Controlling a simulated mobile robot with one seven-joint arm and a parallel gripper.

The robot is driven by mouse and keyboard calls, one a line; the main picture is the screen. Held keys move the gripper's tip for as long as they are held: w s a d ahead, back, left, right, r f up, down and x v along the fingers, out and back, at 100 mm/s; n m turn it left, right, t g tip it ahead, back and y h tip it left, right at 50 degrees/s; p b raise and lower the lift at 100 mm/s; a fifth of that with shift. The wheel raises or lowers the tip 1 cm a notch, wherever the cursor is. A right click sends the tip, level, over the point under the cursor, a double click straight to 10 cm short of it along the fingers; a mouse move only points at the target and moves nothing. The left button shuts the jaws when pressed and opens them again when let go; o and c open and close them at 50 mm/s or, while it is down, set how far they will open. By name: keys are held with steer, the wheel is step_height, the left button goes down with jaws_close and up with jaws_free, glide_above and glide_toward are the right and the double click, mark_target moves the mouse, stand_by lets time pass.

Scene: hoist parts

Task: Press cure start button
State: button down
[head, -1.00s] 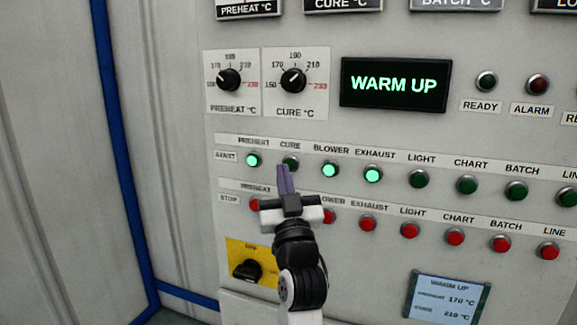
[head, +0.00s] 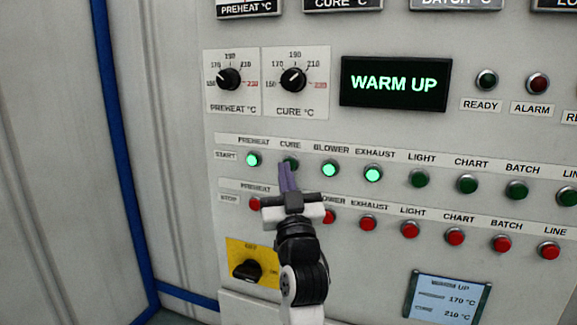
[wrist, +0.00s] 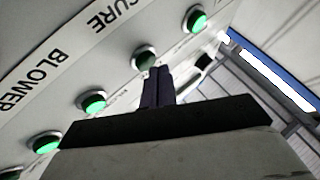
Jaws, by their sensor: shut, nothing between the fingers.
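The cure start button (head: 290,161) is dark green and unlit, under the CURE label in the START row; it also shows in the wrist view (wrist: 144,57). My gripper (head: 285,166) is shut and empty, its purple fingers together. The fingertips lie right at the lower edge of the cure button in the head view and just below it in the wrist view (wrist: 158,70). They partly cover the button; I cannot tell whether they touch it.
The preheat (head: 253,159), blower (head: 329,169) and exhaust (head: 373,174) start buttons are lit green. A row of red stop buttons (head: 368,223) runs below, partly hidden by my arm. The display (head: 394,84) reads WARM UP. A black rotary switch (head: 247,270) sits lower left.

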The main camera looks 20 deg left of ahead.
steer(key=shift+w, duration=0.45)
stand_by(0.6)
steer(key=shift+s, duration=0.85)
steer(key=s, duration=0.5)
steer(key=shift+a, duration=0.1)
stand_by(1.2)
